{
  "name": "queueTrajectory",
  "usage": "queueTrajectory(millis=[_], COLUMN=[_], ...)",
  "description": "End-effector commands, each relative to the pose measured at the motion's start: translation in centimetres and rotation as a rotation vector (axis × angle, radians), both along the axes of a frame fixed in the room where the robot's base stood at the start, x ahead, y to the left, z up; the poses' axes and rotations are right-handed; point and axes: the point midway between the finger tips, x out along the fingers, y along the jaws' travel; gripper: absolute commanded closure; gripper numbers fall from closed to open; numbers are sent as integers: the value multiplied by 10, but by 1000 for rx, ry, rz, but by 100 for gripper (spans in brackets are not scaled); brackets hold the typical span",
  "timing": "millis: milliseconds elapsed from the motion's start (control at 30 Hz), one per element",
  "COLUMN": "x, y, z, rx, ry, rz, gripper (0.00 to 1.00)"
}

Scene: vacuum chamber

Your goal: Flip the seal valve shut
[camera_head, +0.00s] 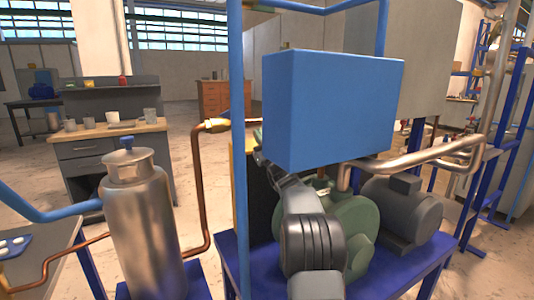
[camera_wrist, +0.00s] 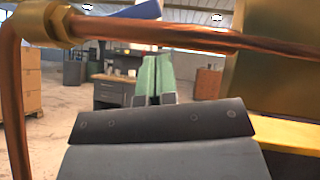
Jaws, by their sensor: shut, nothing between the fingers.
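My gripper (camera_wrist: 155,65) shows in the wrist view as two green fingers side by side, shut and empty. A copper pipe (camera_wrist: 160,32) with brass fittings crosses above the fingers, close to the camera. A blue piece (camera_wrist: 125,12) shows at the top edge above the pipe; I cannot tell whether it is the seal valve's lever. In the head view a brass fitting (camera_head: 217,125) sits at the top of the copper pipe. My arm (camera_head: 308,225) reaches up behind the blue box, and my gripper is hidden there. No contact between fingers and valve is visible.
A blue box (camera_head: 330,108) and a blue post (camera_head: 237,170) block much of the head view. A metal canister (camera_head: 147,225) with a blue knob stands left. A green pump (camera_head: 350,225) and grey motor (camera_head: 402,212) stand beside my arm. A gold block (camera_wrist: 278,65) bounds the wrist view right.

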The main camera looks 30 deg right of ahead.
Motion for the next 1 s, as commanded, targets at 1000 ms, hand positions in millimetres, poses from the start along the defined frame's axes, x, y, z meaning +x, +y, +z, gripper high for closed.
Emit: queueTrajectory(millis=[1000], x=[-40], y=[-5], z=[-45], rx=[-24], ry=[23], rz=[0], gripper=[100])
